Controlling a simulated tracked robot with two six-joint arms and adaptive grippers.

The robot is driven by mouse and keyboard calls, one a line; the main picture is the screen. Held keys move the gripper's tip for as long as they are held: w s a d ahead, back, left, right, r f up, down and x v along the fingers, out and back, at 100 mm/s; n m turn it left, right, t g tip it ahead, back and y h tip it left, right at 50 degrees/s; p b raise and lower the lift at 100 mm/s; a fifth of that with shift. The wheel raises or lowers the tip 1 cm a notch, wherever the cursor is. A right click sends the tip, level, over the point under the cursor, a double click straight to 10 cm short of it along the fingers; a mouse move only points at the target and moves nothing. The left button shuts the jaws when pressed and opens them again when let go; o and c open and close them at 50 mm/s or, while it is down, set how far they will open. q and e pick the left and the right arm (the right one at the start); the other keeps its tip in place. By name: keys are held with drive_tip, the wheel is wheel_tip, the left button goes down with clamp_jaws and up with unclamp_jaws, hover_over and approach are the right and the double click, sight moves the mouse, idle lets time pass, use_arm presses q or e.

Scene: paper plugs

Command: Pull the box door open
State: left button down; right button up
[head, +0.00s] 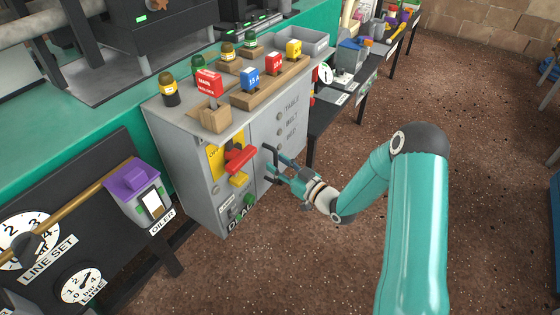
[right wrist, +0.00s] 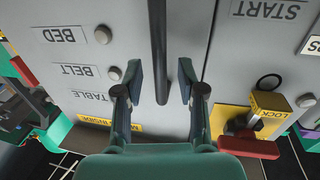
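The grey box (head: 190,150) stands at the bench edge, with its door (head: 262,128) on the face labelled TABLE, BELT and BED. The door looks shut; it also shows upside down in the right wrist view (right wrist: 110,50). A dark bar handle (right wrist: 158,50) runs along the door near its seam. My right gripper (head: 272,165) is at the door, its fingers open. In the right wrist view the gripper (right wrist: 161,82) has one finger on each side of the handle, with gaps between. My left gripper is not in view.
A red lever (head: 240,158) on a yellow plate sits on the box panel beside the door. Several coloured plugs in wooden blocks (head: 270,88) and small jars (head: 169,90) stand on the box top. Open brown floor (head: 300,260) lies in front.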

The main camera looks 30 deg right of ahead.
drive_tip(key=shift+w+a, duration=0.2)
drive_tip(key=shift+w, duration=0.75)
clamp_jaws()
